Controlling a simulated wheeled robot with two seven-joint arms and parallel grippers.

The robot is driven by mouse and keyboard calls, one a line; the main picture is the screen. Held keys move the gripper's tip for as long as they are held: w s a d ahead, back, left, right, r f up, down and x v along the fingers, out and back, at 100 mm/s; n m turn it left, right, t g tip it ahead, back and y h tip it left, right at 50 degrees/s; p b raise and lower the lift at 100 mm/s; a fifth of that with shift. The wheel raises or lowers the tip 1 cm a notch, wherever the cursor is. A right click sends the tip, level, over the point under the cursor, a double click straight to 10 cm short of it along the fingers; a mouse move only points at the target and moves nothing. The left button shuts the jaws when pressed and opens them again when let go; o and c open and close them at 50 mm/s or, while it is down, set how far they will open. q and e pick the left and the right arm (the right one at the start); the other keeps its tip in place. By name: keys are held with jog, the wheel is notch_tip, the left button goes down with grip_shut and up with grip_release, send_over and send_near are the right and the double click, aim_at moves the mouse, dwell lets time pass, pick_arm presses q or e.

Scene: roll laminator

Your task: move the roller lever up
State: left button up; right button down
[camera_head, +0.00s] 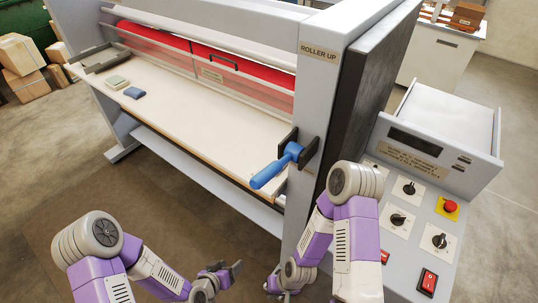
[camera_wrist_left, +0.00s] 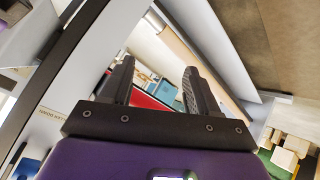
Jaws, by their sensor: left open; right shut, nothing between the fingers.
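The roller lever (camera_head: 277,166) has a blue handle on a black bracket at the laminator's right end post. Its handle points down and to the left, towards the front, below the "ROLLER UP" label (camera_head: 318,51). My left gripper (camera_head: 232,270) is open and empty, low in front of the laminator and apart from the lever. Its open fingers also show in the left wrist view (camera_wrist_left: 160,85). A blue piece at that view's lower left edge may be the lever. My right gripper (camera_head: 281,292) is shut and empty, low in front of the end post and below the lever; my right arm partly covers it.
A red roller (camera_head: 200,58) lies behind a clear guard. A control panel (camera_head: 420,215) with knobs stands right. The floor in front is clear.

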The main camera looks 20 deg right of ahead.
pick_arm(q)
jog(key=w+d+r+m+t+h+p, duration=0.1)
jog(key=d+r+m+t+h+p, duration=0.15)
jog(key=r, duration=0.55)
jog(key=w+d+r+m+t+h+p, duration=0.1)
jog(key=w+d+r+h+p, duration=0.1)
jog(key=d+r, duration=0.35)
jog(key=m+t+h+p, duration=0.1)
jog(key=t+h+p, duration=0.4)
send_near(266, 175)
jog(key=w+d, duration=0.2)
jog(key=w, duration=0.1)
pick_arm(e)
notch_tip(266, 175, up, 11)
pick_arm(q)
jog(key=b+x, duration=0.6)
jog(key=b, duration=0.3)
jog(key=shift+w+d+f, duration=0.1)
jog(key=shift+w+d, duration=0.3)
jog(key=shift+d, duration=0.05)
pick_arm(e)
notch_tip(266, 175, down, 9)
pick_arm(q)
grip_shut()
